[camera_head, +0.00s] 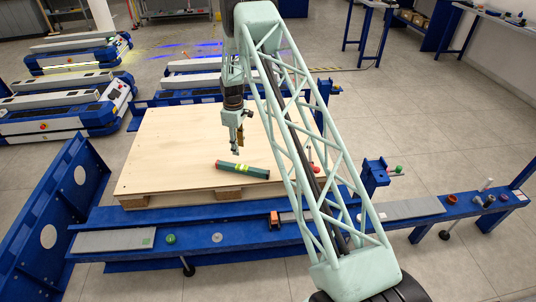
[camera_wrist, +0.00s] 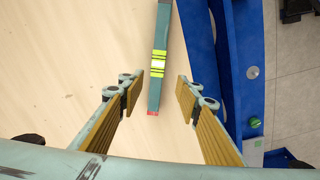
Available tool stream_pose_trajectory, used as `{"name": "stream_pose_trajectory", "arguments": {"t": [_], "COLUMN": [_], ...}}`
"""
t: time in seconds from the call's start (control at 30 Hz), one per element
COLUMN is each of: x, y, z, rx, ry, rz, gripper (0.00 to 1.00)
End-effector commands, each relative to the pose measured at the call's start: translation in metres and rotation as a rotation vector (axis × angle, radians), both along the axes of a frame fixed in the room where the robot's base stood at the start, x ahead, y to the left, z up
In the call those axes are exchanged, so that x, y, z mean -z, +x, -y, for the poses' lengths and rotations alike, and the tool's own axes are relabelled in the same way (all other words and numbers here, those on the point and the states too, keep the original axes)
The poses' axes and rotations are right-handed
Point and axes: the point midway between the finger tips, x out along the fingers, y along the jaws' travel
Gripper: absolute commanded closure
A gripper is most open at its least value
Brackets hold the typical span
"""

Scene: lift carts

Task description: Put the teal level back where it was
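The teal level (camera_head: 242,170) lies on the light wooden board (camera_head: 165,150), near the board's front edge. It has a yellow-green striped band in its middle and a red end. In the wrist view the level (camera_wrist: 160,65) runs lengthwise from the top edge to its red end, between the lines of my two fingers. My gripper (camera_head: 236,150) hangs above the board, just behind and above the level. In the wrist view my gripper (camera_wrist: 155,95) is open with nothing between its fingers. The two fingers stand apart on either side of the level, with no visible contact.
A blue frame (camera_head: 200,240) surrounds the board, with small parts on its front rail, including a green knob (camera_head: 171,239) and an orange-black item (camera_head: 274,220). An upright blue panel (camera_head: 60,205) stands at the left. Blue-white carts (camera_head: 60,110) stand behind left. Most of the board is clear.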

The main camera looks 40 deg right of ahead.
Motion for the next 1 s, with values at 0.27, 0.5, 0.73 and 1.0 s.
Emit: {"name": "stream_pose_trajectory", "arguments": {"t": [0.27,0.5,0.73,1.0], "x": [-0.073,-0.133,-0.189,-0.251], "y": [-0.005,-0.016,-0.031,-0.054], "z": [-0.017,-0.034,-0.051,-0.070], "rx": [0.039,0.076,0.110,0.150], "ry": [-0.004,-0.008,-0.008,-0.009], "rz": [0.022,0.040,0.057,0.079], "gripper": [0.69,0.69,0.69,0.69]}}
